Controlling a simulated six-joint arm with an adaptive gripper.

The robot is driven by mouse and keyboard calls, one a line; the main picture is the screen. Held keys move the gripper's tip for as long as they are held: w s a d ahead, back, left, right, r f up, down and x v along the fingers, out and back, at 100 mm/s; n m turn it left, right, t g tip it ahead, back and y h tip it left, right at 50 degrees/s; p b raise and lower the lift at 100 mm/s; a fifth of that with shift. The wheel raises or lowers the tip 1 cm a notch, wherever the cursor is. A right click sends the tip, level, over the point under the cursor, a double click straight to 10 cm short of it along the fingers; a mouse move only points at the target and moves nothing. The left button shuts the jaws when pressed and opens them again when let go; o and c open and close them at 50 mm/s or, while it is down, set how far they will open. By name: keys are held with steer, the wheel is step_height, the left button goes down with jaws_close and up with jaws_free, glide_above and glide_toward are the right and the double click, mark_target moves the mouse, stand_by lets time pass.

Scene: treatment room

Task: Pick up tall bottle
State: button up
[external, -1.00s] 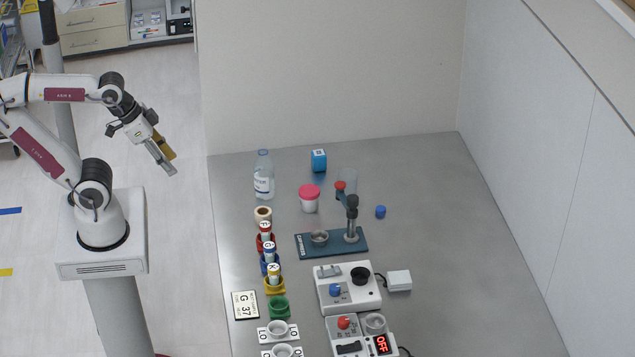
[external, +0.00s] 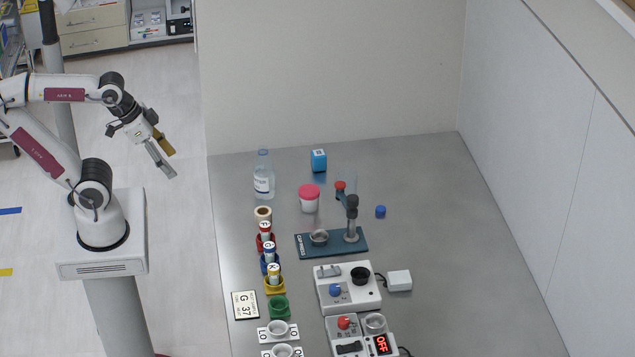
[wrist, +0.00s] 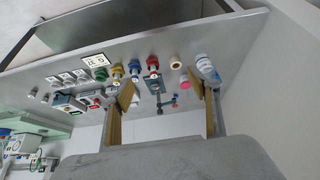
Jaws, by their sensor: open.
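The tall bottle (external: 264,177) is clear with a white label and a blue cap. It stands upright at the back left of the grey table. In the wrist view the bottle (wrist: 206,67) shows at the upper right, partly behind one finger of my gripper. My gripper (external: 165,158) is open and empty, in the air to the left of the table and well apart from the bottle. Its two fingers also show in the wrist view (wrist: 168,100).
A pink-lidded jar (external: 309,199), a blue box (external: 319,160) and a tape roll (external: 263,214) stand near the bottle. A teal stand (external: 332,244) and a row of coloured cups with vials (external: 270,262) lie in front. The right side of the table is clear.

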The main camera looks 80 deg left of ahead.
steer(key=shift+w, duration=0.15)
steer(key=w+d+f+n+t+h, duration=0.1)
steer(key=w+d+f+n+t, duration=0.15)
steer(key=w, duration=0.85)
steer(key=w+d+f+n+t, duration=0.1)
steer(key=w+d+f+n, duration=0.15)
steer(key=w, duration=0.85)
steer(key=n+y, duration=0.5)
steer(key=y, duration=0.7)
glide_toward(261, 178)
steer(key=shift+g, duration=0.45)
steer(key=shift+r+x, duration=0.15)
steer(key=shift+x, duration=1.15)
steer(key=shift+r+x, duration=0.1)
steer(key=shift+x, duration=1.2)
steer(key=shift+w+a, duration=0.1)
steer(key=shift+w, duration=0.1)
steer(key=shift+x, duration=1.25)
